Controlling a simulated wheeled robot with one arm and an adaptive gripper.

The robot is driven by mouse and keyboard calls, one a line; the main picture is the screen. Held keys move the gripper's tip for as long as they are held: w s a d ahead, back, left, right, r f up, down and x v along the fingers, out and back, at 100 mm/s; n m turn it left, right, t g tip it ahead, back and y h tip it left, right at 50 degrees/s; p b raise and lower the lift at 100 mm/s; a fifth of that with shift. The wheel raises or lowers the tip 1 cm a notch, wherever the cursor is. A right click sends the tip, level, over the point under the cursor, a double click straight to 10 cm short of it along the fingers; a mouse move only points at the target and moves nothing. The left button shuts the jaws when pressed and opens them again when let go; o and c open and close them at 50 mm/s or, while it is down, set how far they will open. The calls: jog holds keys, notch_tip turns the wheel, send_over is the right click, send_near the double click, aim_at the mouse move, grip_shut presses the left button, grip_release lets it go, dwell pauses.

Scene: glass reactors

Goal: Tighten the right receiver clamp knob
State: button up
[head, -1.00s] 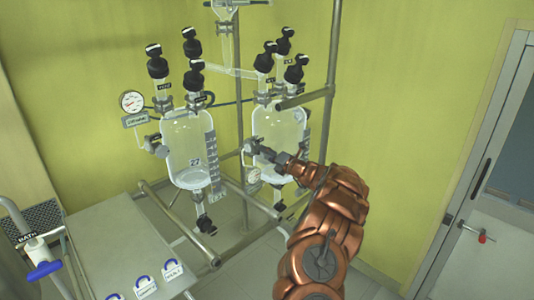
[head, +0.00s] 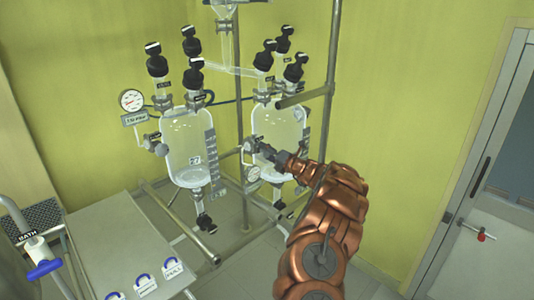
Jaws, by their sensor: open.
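The right glass receiver (head: 278,124) hangs on the metal frame, with black-capped valves (head: 294,68) on top. My gripper (head: 262,147) is open at the receiver's left front side, close to the clamp area there. The clamp knob itself is too small and too covered by my gripper to make out, so I cannot tell whether the fingers touch it. My copper-coloured arm comes in from the lower right and hides part of the receiver's lower right side.
The left receiver (head: 187,148) hangs beside it with a round gauge (head: 131,100) at its left. A smaller gauge (head: 253,174) sits below my gripper. Frame pipes (head: 331,70) stand close to my arm. A grey table (head: 110,245) with blue-handled tags is at lower left. Floor at right is clear.

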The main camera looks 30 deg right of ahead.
jog(key=v, duration=1.2)
dwell(0.4)
